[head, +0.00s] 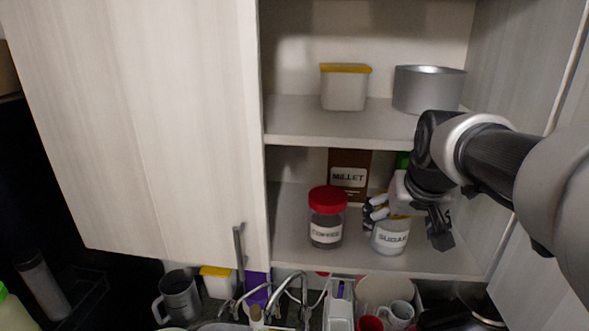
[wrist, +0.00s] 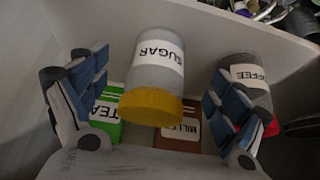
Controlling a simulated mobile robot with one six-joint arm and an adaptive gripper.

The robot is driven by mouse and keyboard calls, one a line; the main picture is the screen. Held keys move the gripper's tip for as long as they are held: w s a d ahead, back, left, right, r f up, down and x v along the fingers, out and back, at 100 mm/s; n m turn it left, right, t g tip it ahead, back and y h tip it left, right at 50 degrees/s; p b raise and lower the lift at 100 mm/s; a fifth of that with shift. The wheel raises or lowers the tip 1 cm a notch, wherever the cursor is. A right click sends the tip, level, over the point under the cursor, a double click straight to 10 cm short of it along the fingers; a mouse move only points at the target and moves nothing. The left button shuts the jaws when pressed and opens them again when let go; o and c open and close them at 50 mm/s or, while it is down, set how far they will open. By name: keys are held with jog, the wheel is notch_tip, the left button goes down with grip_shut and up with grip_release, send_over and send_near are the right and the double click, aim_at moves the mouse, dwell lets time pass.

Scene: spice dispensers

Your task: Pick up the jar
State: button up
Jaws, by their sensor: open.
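A clear jar labelled SUGAR (head: 390,240) with a yellow lid stands on the lower cupboard shelf, partly hidden by my gripper (head: 408,218). In the wrist view the SUGAR jar (wrist: 157,75) lies between my open fingers, with gaps on both sides. A second jar, labelled COFFEE (head: 326,225), has a red lid and stands to its left on the same shelf. In the wrist view the COFFEE jar (wrist: 245,72) is partly behind the right-hand finger. My gripper is open and holds nothing.
A brown MILLET box (head: 348,172) and a green TEA box (wrist: 106,106) stand behind the jars. The upper shelf (head: 290,120) holds a white container (head: 345,90) and a metal pot (head: 428,88). A cupboard door (head: 140,120) stands open at left. Mugs and a faucet are below.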

jog(key=shift+w+d, duration=0.15)
jog(key=shift+w, duration=0.65)
jog(key=shift+w+d, duration=0.15)
jog(key=shift+w, duration=0.6)
jog(key=x, duration=0.5)
jog(key=shift+c, duration=0.5)
jog(key=c, duration=1.6)
jog(key=shift+r, duration=0.1)
